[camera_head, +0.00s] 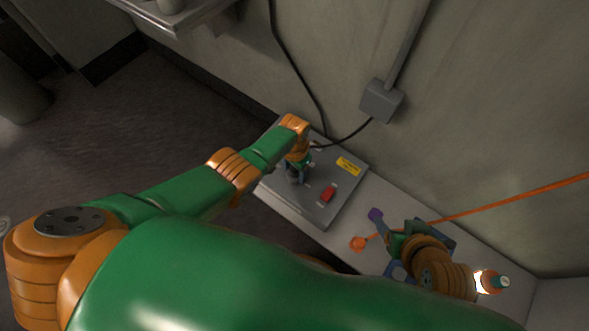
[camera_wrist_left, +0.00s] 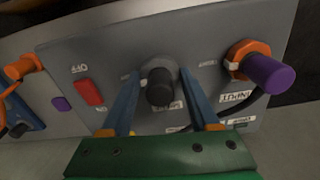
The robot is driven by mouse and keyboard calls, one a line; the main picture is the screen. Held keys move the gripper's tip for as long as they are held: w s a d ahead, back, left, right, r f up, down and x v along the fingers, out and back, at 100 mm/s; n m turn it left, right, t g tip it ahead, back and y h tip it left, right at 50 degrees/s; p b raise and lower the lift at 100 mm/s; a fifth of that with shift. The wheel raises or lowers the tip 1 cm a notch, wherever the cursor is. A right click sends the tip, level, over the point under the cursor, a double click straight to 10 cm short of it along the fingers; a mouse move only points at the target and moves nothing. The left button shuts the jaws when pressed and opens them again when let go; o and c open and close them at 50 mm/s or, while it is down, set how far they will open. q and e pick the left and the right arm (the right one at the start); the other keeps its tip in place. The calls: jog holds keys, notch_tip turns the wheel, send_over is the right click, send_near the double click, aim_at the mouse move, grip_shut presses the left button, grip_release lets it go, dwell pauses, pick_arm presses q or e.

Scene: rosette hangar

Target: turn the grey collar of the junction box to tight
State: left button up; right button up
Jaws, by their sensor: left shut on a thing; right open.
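The junction box (camera_head: 343,199) is a flat grey box on the bench against the wall. The grey collar (camera_wrist_left: 157,66) shows in the left wrist view at the box's middle, around a dark plug (camera_wrist_left: 160,88). A small white mark (camera_wrist_left: 143,84) sits on the collar's left side; I cannot read the label beside it. My left gripper (camera_head: 296,175) is shut on the collar, one blue finger on each side (camera_wrist_left: 159,75). In the head view the gripper hides the collar. My right gripper (camera_head: 386,250) is open above the bench to the right of the box.
An orange-ended cable (camera_head: 358,243) and a purple piece (camera_head: 376,214) are near my right gripper. An orange bottle (camera_head: 490,282) stands at right.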

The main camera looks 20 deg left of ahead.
pick_arm(q)
jog(key=shift+m, duration=0.7)
pick_arm(e)
jog(key=shift+s+f, duration=0.1)
jog(key=shift+s, duration=0.1)
pick_arm(q)
jog(key=o, duration=1.4)
jog(key=shift+c, duration=0.2)
pick_arm(e)
jog(key=shift+f, duration=0.1)
pick_arm(q)
notch_tip(320, 180, up, 3)
jog(key=p, duration=0.2)
jog(key=shift+p, duration=0.4)
notch_tip(320, 180, up, 4)
jog(key=p, duration=0.3)
jog(key=shift+p, duration=0.35)
pick_arm(e)
jog(key=s+d+f+g, duration=0.2)
jog(key=s+f+g, duration=0.2)
jog(key=f, duration=0.9)
jog(key=shift+s+f+h, duration=0.35)
jog(key=shift+s+h, duration=0.05)
jog(key=shift+s, duration=1.25)
